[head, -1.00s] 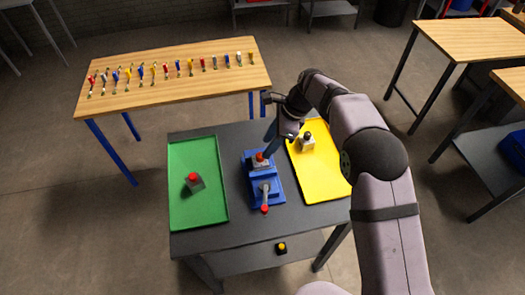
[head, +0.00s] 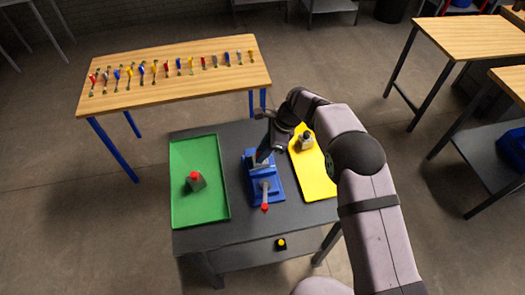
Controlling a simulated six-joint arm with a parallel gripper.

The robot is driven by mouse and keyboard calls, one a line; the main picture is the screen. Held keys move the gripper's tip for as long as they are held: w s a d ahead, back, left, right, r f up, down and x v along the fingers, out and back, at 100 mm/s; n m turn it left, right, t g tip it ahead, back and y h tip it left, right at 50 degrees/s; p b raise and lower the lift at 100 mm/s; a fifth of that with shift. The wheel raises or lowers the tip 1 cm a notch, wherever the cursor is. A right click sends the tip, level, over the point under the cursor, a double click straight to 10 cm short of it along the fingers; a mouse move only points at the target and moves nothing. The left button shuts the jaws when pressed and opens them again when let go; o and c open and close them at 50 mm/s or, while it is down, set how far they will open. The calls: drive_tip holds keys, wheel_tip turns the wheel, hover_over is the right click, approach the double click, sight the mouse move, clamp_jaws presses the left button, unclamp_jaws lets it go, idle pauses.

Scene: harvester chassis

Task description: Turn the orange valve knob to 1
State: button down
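A blue vise-like fixture (head: 276,192) stands on the dark table between a green tray and a yellow tray. Its grey handle (head: 264,189) points toward me and ends in a red tip (head: 265,208). A small grey part (head: 258,166) sits at the top of the fixture. The orange-red knob on that part is hidden now behind my gripper.
The green tray (head: 212,210) holds a grey block with a red knob (head: 195,180). The yellow tray (head: 318,183) holds a pale block with a dark knob (head: 306,141). A wooden table (head: 180,65) with several coloured tools stands behind. A small yellow-topped item (head: 281,244) is on the lower shelf.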

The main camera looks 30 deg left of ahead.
drive_tip(key=shift+a+f+n+b, duration=0.1)
drive_tip(key=shift+f+n+b, duration=0.05)
drive_tip(key=shift+n+b, duration=0.4)
drive_tip(key=shift+w+r+n+g+h+b, duration=0.15)
drive_tip(key=shift+n+g+h+b, duration=0.3)
drive_tip(key=shift+n, duration=0.6)
drive_tip(key=c, duration=1.5)
unclamp_jaws()
drive_tip(key=shift+c, duration=0.2)
drive_tip(key=b+v, duration=0.2)
drive_tip(key=v, duration=0.5)
drive_tip(key=shift+r, duration=0.25)
